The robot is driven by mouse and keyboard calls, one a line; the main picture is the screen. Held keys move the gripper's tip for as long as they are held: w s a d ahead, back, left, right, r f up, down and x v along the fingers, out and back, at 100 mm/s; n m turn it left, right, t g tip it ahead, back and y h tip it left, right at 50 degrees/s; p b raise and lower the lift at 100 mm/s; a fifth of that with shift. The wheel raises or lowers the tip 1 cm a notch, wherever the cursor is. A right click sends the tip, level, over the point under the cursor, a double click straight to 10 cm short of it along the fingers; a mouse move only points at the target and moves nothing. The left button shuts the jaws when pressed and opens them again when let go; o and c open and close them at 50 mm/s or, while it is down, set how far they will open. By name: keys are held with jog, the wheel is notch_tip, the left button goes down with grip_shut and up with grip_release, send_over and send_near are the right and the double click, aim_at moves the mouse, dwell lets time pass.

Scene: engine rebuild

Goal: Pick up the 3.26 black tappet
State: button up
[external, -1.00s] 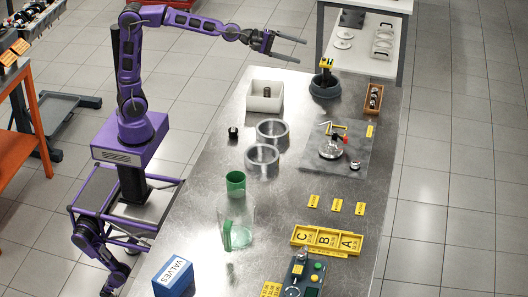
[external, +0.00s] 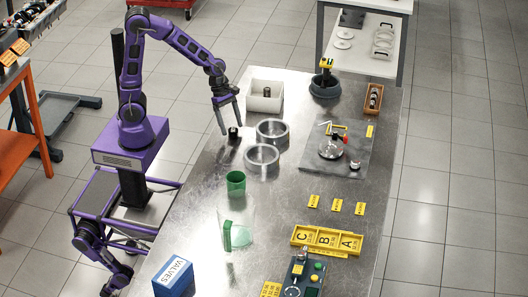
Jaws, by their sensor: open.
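A small black cylinder (external: 233,134), which looks like a black tappet, stands on the steel bench (external: 205,190) left of two metal rings. No 3.26 marking is readable on it at this size. My gripper (external: 230,128) points down at it, fingers apart. One finger is left of the cylinder and the other is at its upper right. I cannot tell whether they touch it. A second dark cylinder (external: 267,92) stands in the white bin (external: 258,104) behind.
Two metal rings (external: 262,157) stand close to the right of the cylinder. A green cup (external: 236,182) and a clear container (external: 240,213) are nearer the front. A yellow tray marked C, B, A (external: 326,240) lies front right. Bench left of the cup is clear.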

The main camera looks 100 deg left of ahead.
jog(key=shift+b+x, duration=0.35)
jog(key=shift+x, duration=0.4)
grip_shut()
